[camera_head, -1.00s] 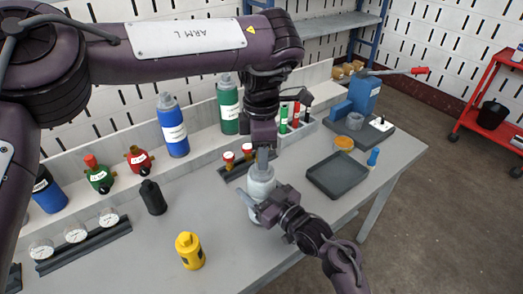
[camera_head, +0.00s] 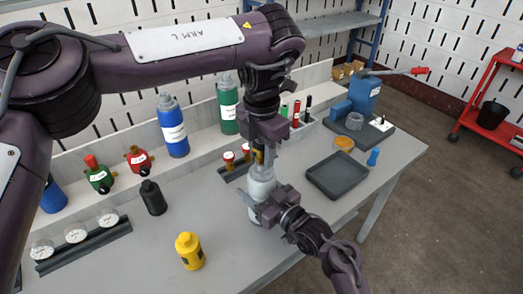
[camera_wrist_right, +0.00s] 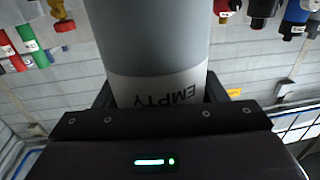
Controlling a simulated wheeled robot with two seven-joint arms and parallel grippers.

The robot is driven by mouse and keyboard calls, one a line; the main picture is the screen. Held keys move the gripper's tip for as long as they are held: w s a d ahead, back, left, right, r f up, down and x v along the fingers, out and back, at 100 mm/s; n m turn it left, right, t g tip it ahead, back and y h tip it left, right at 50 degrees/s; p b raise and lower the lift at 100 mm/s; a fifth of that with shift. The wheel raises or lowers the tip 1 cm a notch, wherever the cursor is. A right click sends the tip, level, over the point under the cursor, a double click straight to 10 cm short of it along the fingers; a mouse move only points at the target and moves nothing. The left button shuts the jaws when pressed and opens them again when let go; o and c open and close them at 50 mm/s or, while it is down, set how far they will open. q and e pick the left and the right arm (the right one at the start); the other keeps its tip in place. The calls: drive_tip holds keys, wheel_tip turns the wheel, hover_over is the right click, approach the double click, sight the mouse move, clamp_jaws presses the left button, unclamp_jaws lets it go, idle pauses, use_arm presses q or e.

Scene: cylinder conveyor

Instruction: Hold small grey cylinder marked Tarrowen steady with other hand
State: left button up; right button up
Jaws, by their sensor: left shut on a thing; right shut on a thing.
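The small grey cylinder (camera_head: 261,181) stands upright on the table in the head view. My right gripper (camera_head: 262,206) is shut around its lower body. In the right wrist view the grey cylinder (camera_wrist_right: 150,40) fills the middle between the jaws; its white label reads EMPTY upside down. The name Tarrowen cannot be read. A brass-coloured fitting (camera_head: 258,155) shows at the cylinder's top. My left gripper (camera_head: 264,146) points down there from above, shut on the fitting at the top; its fingers partly hide what they grip.
A dark rack with red-capped pieces (camera_head: 229,157) is close behind the cylinder. A dark empty tray (camera_head: 338,176) lies to the right.

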use_arm(q)
drive_tip(key=n, duration=0.4)
drive_tip(key=shift+n, duration=0.3)
drive_tip(key=n, duration=0.2)
drive_tip(key=shift+n, duration=0.4)
drive_tip(key=n, duration=0.3)
drive_tip(key=n, duration=0.4)
drive_tip(key=o, duration=0.5)
clamp_jaws()
